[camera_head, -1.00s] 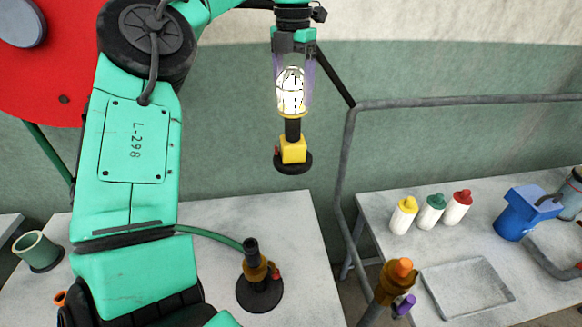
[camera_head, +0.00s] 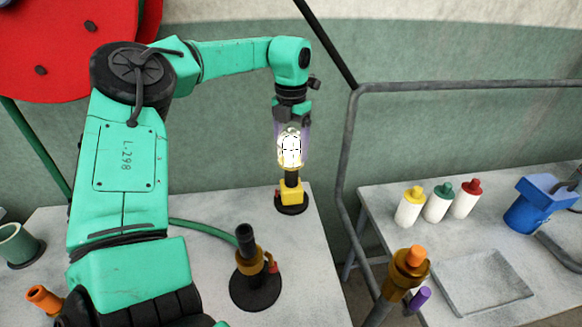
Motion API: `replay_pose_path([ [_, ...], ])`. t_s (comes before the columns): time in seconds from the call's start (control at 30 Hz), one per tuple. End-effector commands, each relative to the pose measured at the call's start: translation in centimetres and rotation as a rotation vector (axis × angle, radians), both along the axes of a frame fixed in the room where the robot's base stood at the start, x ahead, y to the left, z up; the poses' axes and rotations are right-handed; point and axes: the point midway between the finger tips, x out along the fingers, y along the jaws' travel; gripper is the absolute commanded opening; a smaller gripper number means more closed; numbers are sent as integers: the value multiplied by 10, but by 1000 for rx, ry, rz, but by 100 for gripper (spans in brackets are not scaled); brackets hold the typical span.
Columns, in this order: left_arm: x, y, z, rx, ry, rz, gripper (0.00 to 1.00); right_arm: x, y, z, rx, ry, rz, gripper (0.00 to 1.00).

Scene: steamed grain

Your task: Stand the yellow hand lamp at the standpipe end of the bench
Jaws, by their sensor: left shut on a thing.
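The yellow hand lamp (camera_head: 291,192) has a glowing caged bulb, a yellow block and a dark round foot. My left gripper (camera_head: 292,130) points down and is shut on the lamp's caged top, holding it upright. The lamp's foot is over the back right part of the left bench (camera_head: 200,210); I cannot tell whether it touches the top. A pipe with a brass fitting, orange cap and purple handle (camera_head: 408,272) rises in the gap right of this bench and may be the standpipe. My right gripper is out of view.
A black nozzle on a round base (camera_head: 254,285) stands in front of the lamp, with a green hose behind it. A grey rail (camera_head: 345,150) rises right of the bench. The right bench holds bottles (camera_head: 437,203), a tray (camera_head: 482,282) and a blue container (camera_head: 528,205).

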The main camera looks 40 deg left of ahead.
Motion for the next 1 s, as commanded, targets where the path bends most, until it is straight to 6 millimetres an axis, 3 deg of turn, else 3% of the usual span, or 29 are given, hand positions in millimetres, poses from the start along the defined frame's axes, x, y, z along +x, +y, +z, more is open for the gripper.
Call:
replay_pose_path([
  [0.4,0,0,-64,-1,-2,0,0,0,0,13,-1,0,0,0],
  [0.7,1,0,-69,0,-4,0,0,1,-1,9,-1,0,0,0],
  [0.73,0,0,-69,0,-2,0,91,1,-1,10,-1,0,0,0],
  [0.77,0,0,-69,0,-2,0,100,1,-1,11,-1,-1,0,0],
  [1.0,0,0,-67,0,-1,0,100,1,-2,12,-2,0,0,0],
])
